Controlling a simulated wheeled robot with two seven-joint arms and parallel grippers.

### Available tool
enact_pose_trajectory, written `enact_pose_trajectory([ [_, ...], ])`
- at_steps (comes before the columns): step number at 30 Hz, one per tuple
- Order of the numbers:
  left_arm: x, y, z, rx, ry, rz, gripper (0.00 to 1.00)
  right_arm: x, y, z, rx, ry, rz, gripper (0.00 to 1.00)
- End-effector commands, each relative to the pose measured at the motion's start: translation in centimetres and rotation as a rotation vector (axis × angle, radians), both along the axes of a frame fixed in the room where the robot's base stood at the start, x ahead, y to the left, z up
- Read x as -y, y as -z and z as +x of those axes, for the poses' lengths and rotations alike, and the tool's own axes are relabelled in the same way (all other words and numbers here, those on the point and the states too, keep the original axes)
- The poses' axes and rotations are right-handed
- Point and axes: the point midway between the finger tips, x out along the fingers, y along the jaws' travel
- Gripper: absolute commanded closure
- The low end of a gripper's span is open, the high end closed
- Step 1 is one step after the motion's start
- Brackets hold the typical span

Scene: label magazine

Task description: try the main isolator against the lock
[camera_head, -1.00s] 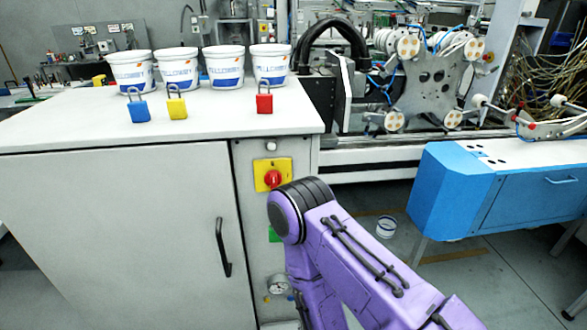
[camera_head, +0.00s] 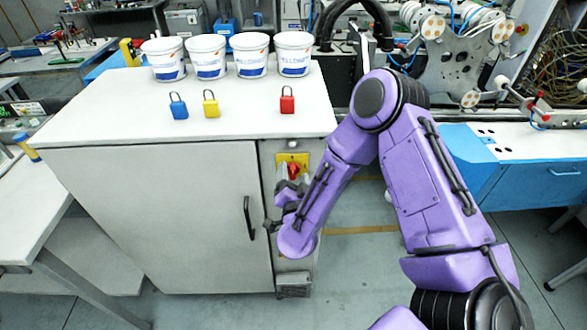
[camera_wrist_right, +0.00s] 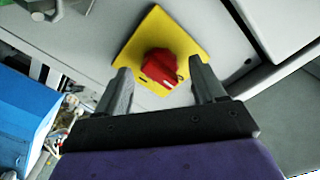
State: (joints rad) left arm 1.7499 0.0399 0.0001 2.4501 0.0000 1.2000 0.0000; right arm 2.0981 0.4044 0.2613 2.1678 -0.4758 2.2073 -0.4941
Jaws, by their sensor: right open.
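The main isolator, a red rotary knob (camera_head: 293,170) on a yellow plate (camera_head: 283,158), is on the cabinet's narrow front panel. My right gripper (camera_head: 283,190) is in front of it and partly covers it. In the right wrist view, the red knob (camera_wrist_right: 161,66) shows between the two fingers of my open gripper (camera_wrist_right: 160,82), which appear apart from it. A red padlock (camera_head: 287,104), a yellow padlock (camera_head: 211,107) and a blue padlock (camera_head: 178,110) stand on the cabinet top. My left gripper is not in view.
Several white buckets (camera_head: 249,56) stand along the back of the cabinet top (camera_head: 110,115). A black door handle (camera_head: 249,217) sticks out left of my right gripper. A blue machine unit (camera_head: 535,180) is at the right. Floor shows between it and the cabinet.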

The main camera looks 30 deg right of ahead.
Motion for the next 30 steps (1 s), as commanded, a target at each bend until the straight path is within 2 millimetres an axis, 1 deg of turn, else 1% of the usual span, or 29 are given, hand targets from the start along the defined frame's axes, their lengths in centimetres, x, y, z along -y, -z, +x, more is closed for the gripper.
enact_pose_trajectory([
  [3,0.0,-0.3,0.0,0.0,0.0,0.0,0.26,0.4,0.0,0.5,-0.002,0.0,0.0,0.31],
  [9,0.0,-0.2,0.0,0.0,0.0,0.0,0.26,0.4,0.1,0.6,-0.002,-0.001,-0.001,0.31],
  [10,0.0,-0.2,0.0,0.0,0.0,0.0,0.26,0.4,0.1,0.6,-0.002,-0.001,-0.001,0.34],
  [11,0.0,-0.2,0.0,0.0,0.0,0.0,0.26,0.4,0.1,0.6,-0.001,-0.001,0.0,0.44],
  [12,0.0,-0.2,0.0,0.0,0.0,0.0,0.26,0.4,0.1,0.6,-0.002,-0.001,-0.001,0.57],
  [15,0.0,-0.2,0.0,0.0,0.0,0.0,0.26,0.4,0.1,0.6,-0.002,-0.001,-0.001,0.86],
  [20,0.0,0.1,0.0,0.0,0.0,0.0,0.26,0.4,0.3,0.6,0.007,-0.001,0.013,0.86],
  [25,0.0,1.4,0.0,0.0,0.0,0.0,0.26,0.4,0.4,0.6,0.074,-0.001,0.12,0.86],
  [30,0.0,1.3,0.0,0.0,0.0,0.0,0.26,0.4,0.2,0.5,0.091,0.0,0.151,0.86],
])
